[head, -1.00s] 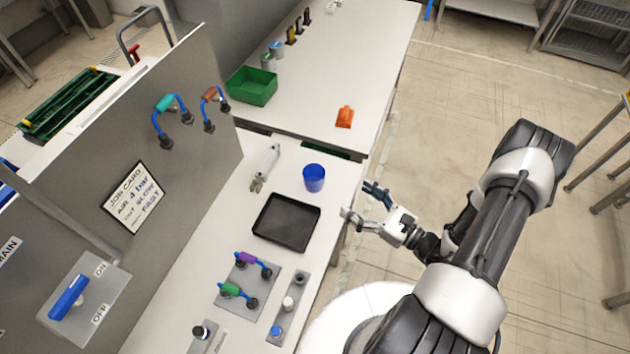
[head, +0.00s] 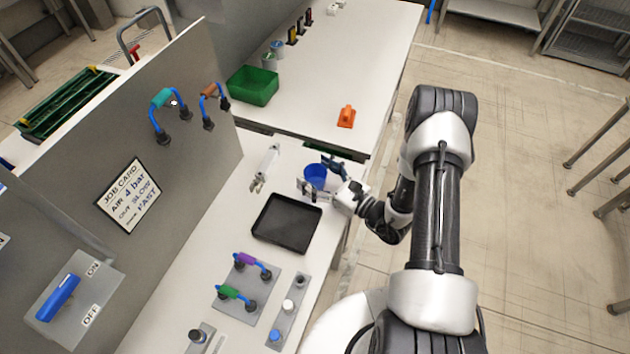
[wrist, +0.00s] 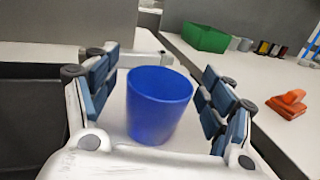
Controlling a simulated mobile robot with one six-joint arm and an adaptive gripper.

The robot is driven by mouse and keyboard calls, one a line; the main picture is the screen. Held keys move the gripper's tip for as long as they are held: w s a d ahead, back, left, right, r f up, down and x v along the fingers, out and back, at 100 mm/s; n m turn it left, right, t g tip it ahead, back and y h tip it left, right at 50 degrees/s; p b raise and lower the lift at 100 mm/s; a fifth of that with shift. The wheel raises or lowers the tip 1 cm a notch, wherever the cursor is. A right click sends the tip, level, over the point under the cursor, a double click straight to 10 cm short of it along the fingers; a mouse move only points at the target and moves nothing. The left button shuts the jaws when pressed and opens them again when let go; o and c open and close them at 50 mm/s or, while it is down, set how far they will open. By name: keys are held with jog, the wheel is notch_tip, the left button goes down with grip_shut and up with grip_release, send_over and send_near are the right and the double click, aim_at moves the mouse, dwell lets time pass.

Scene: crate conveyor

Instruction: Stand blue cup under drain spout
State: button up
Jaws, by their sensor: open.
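The blue cup (head: 314,171) stands upright on the white bench, behind the black tray. My gripper (head: 323,176) is open at the cup, with a finger on either side of it. In the wrist view the cup (wrist: 157,104) sits between the two open fingers of my gripper (wrist: 160,92), with a visible gap on each side. The gripper partly covers the cup in the head view. I cannot pick out a drain spout for certain.
The black tray (head: 262,236) lies in front of the cup. Purple and green handled fittings (head: 240,275) stand nearer. A green bin (head: 253,86) and an orange object (head: 346,117) are on the far bench. A grey panel with a job card (head: 130,195) rises at left.

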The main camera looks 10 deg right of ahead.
jog(key=shift+w, duration=0.1)
jog(key=shift+c, duration=0.6)
jog(key=c, duration=1)
jog(key=shift+r, duration=0.1)
